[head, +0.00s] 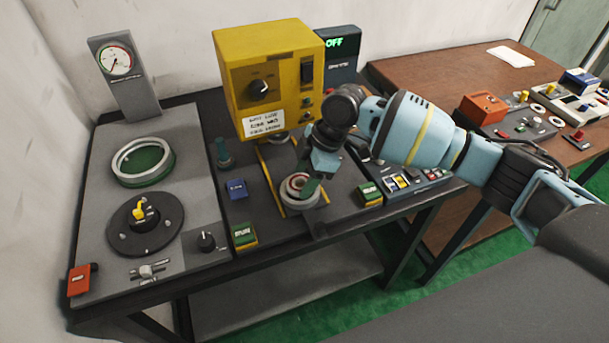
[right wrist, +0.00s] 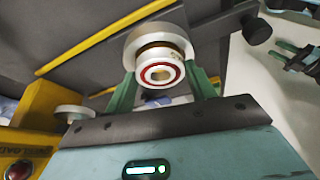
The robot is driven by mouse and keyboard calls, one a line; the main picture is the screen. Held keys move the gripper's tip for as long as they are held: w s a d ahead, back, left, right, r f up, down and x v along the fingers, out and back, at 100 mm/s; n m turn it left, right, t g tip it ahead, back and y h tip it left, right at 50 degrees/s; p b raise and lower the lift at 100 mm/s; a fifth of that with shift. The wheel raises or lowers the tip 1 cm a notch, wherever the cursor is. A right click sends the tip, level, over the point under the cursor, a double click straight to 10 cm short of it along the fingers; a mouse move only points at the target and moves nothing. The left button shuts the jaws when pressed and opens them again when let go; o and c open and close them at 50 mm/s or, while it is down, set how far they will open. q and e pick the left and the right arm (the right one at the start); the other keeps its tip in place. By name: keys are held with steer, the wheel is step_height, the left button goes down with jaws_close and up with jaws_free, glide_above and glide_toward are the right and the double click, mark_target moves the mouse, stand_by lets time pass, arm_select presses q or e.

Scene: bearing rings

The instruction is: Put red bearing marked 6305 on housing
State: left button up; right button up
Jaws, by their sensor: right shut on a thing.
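The red bearing (right wrist: 162,74) is a small pale ring with a red face band. My right gripper (right wrist: 163,90) is shut on it, its green fingers on either side. The wide grey round housing (right wrist: 160,38) is directly behind the bearing in the right wrist view. In the head view the right gripper (head: 309,187) points down at the housing (head: 298,201) in front of the yellow box. I cannot tell whether the bearing touches the housing, and its marking is unreadable. Teal and dark parts at the right wrist view's edge look like my left gripper (right wrist: 297,57), partly cut off.
The yellow box (head: 268,75) with a dial stands close behind the gripper. Yellow rails (head: 268,180), a blue block (head: 236,188) and green-topped blocks (head: 244,236) lie around the housing. A round black turntable (head: 145,223) is at left. A brown table (head: 440,80) holds more parts.

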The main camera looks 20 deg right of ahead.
steer(key=shift+s+f, duration=0.1)
steer(key=shift+f, duration=0.55)
steer(key=o, duration=1)
steer(key=shift+f, duration=0.1)
steer(key=shift+c, duration=0.2)
steer(key=shift+o, duration=1.1)
steer(key=shift+f, duration=0.25)
steer(key=shift+s, duration=0.15)
steer(key=shift+r, duration=0.4)
steer(key=v, duration=1.3)
steer(key=shift+a+p, duration=0.2)
steer(key=shift+p, duration=0.1)
steer(key=shift+r, duration=0.1)
